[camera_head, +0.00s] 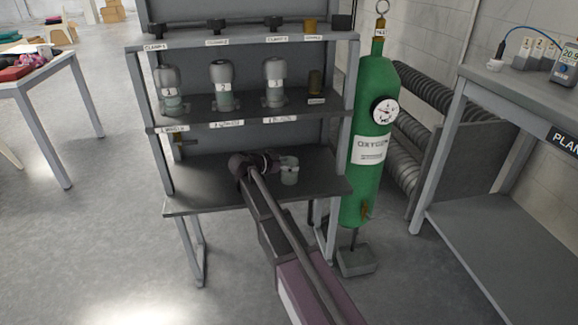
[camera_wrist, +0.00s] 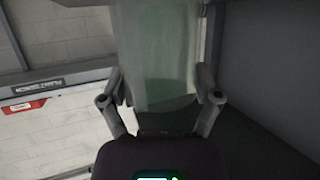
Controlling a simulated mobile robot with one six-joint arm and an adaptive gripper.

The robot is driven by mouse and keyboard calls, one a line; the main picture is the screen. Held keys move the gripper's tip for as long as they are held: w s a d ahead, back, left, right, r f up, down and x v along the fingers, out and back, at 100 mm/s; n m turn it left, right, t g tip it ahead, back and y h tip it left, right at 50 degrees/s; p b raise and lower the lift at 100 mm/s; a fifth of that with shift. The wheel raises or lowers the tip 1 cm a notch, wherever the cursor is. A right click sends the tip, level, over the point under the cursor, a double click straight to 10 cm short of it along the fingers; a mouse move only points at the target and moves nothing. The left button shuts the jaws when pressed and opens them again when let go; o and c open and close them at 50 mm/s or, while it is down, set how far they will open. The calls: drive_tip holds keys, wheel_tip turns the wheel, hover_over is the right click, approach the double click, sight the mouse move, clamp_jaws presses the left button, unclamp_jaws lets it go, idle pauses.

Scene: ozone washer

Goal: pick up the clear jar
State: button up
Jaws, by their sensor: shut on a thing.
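In the wrist view the jar (camera_wrist: 160,50) is a translucent cylinder between the two fingers of my gripper (camera_wrist: 162,88), one finger against each side. My gripper is shut on the jar. I cannot tell whether the jar's base touches the shelf or is a little above it.
The lower shelf (camera_head: 190,198) is otherwise mostly clear. A green oxygen cylinder (camera_head: 375,105) stands close on the right, beside a grey bench (camera_head: 480,85).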

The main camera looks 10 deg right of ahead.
drive_tip(key=s+a+r+p, duration=0.1)
drive_tip(key=s+r+p, duration=0.1)
drive_tip(key=s, duration=0.6)
drive_tip(key=s+a+r+p, duration=0.1)
drive_tip(key=s+r+p, duration=0.1)
drive_tip(key=s, duration=0.5)
drive_tip(key=shift+s+a+r, duration=0.4)
idle(0.4)
